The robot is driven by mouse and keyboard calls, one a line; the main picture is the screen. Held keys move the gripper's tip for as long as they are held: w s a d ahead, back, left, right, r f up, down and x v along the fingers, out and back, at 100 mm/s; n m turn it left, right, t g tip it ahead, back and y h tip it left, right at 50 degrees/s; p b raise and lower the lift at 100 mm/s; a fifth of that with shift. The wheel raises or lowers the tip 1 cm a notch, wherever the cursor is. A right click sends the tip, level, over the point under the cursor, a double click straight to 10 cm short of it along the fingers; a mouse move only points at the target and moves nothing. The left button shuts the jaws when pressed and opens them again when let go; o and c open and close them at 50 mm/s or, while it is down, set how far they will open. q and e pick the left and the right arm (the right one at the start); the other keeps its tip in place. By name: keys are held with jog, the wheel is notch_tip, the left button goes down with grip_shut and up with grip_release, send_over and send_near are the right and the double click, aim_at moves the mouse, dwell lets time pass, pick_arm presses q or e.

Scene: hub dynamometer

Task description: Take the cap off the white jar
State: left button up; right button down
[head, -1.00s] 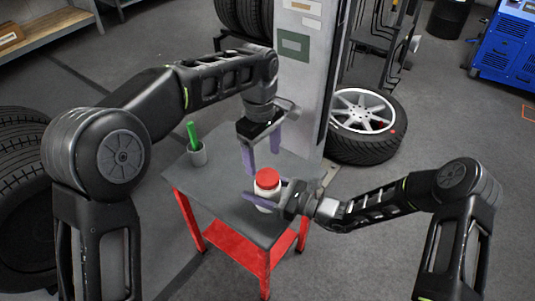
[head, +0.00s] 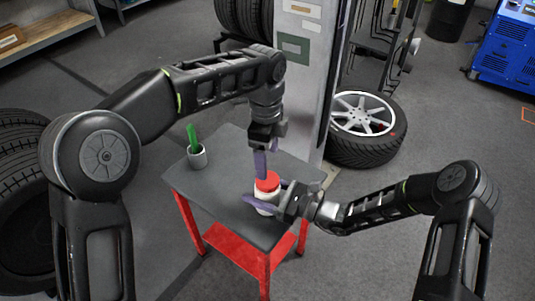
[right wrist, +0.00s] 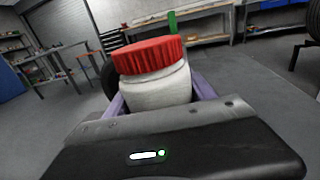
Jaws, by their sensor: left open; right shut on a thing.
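The white jar (head: 264,194) with its red cap (head: 268,181) stands on the small table in the head view. In the right wrist view the ribbed red cap (right wrist: 152,54) sits on top of the white jar (right wrist: 158,88). My right gripper (head: 266,196) is shut on the jar's body, one finger on each side. My left gripper (head: 263,165) points down just above the cap, its fingers open. From this angle its fingers overlap, and I cannot tell whether they touch the cap.
The table (head: 215,190) has a grey top and a red frame. A grey cup (head: 198,157) with a green item (head: 192,138) stands at its back left. A grey panel (head: 303,75) rises behind the table, beside a wheel (head: 363,128) on the floor.

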aim_at(268, 194)
pick_arm(q)
jog(key=m, duration=0.5)
jog(key=shift+d+r+m, duration=0.15)
jog(key=shift+m, duration=0.15)
jog(key=m, duration=0.2)
jog(key=shift+m, duration=0.4)
jog(key=m, duration=0.9)
jog(key=shift+f, duration=4)
jog(key=shift+c, duration=0.2)
